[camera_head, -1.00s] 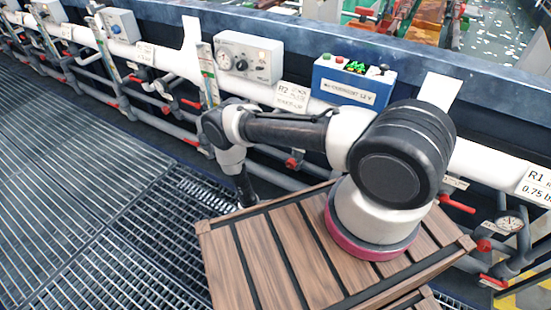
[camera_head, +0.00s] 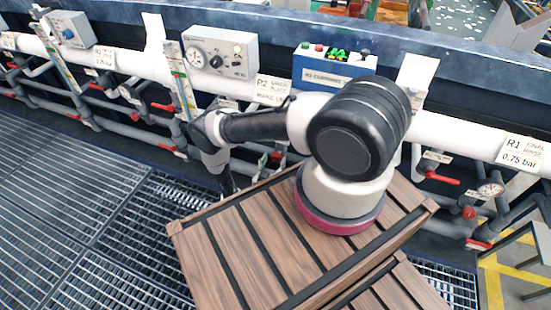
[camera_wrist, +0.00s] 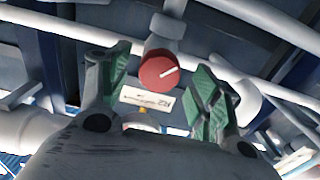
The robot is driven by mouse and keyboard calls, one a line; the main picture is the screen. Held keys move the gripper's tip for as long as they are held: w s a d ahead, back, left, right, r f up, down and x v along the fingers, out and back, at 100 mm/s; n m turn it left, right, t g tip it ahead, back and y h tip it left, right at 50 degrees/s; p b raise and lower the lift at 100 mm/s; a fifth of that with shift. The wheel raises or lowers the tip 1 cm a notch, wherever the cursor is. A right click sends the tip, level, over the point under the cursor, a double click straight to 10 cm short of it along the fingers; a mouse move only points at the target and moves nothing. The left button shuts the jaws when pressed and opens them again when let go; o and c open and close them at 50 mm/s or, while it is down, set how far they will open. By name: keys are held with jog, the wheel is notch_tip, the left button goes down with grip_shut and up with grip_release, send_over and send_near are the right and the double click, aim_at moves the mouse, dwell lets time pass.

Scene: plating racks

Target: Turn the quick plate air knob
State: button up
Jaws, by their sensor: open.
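A round red knob (camera_wrist: 160,70) with a white line across its face shows in the wrist view, on a grey pipe fitting. A small white label (camera_wrist: 147,98) sits just below it, upside down and mostly too small to read, seemingly marked R2. My gripper (camera_wrist: 162,84) is open, with a green-padded finger to each side of the knob in the picture; I cannot tell how far off the knob is. Nothing is between the fingers. In the head view my gripper (camera_head: 227,183) hangs low before the pipes. A larger R2 plate label (camera_head: 270,89) is on the white pipe.
A grey control box (camera_head: 220,52) with a dial and a blue-fronted box (camera_head: 334,68) stand above the white pipe (camera_head: 455,130). Red valve handles (camera_head: 442,178) line the lower pipes. A pressure gauge (camera_head: 490,189) is at right. Metal grating (camera_head: 60,180) at left is clear.

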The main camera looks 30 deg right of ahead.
jog(key=shift+x, duration=1.45)
jog(key=c, duration=1.1)
jog(key=shift+o, duration=0.2)
